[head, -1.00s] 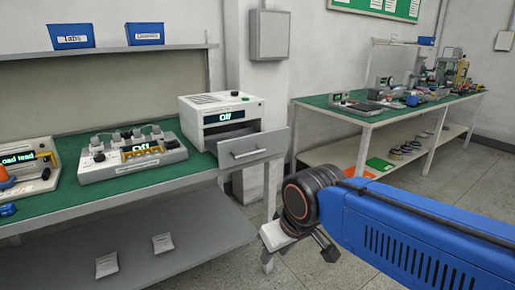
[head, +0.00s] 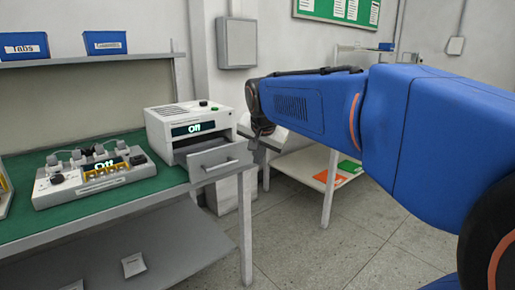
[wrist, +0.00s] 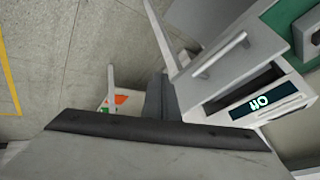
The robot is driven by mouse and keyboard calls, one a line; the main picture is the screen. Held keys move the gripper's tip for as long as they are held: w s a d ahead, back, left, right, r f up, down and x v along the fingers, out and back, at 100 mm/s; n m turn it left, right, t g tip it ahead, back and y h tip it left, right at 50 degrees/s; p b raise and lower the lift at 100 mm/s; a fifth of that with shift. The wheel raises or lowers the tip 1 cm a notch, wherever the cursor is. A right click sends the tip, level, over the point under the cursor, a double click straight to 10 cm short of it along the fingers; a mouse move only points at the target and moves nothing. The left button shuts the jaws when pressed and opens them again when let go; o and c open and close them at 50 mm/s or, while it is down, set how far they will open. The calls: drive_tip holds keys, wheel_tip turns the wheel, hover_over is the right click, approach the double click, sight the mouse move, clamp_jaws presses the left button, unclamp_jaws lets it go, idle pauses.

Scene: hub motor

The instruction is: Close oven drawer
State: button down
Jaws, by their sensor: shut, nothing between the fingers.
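The oven (head: 192,124) is a pale grey box with a lit "Off" display, at the right end of the green bench. Its drawer (head: 221,161) is pulled out, with a grey front and bar handle. In the wrist view the oven (wrist: 290,125) appears turned over, and the open drawer's front (wrist: 228,55) and handle show at the upper right. In the head view my gripper is small and partly hidden at the arm's end, right of the oven.
A socket unit (head: 95,175) with an "Off" display stands left of the oven on the green bench (head: 150,190). A second bench with orange and green items (head: 348,168) on its shelf stands behind my arm. Open floor (head: 300,240) lies right of the first bench.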

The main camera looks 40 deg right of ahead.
sight(233, 135)
drive_tip(key=w+d+r+m+h, duration=0.1)
drive_tip(key=w+d+r+m, duration=0.35)
drive_tip(key=d, duration=0.35)
drive_tip(key=w+d+f, duration=0.3)
drive_tip(key=w+f, duration=0.5)
drive_tip(key=w, duration=0.1)
drive_tip(key=shift+f+n, duration=0.35)
drive_tip(key=shift+f, duration=0.05)
drive_tip(key=w, duration=1.6)
drive_tip(key=shift+w+a, duration=0.3)
drive_tip(key=shift+w+r, duration=0.1)
drive_tip(key=shift+w, duration=0.45)
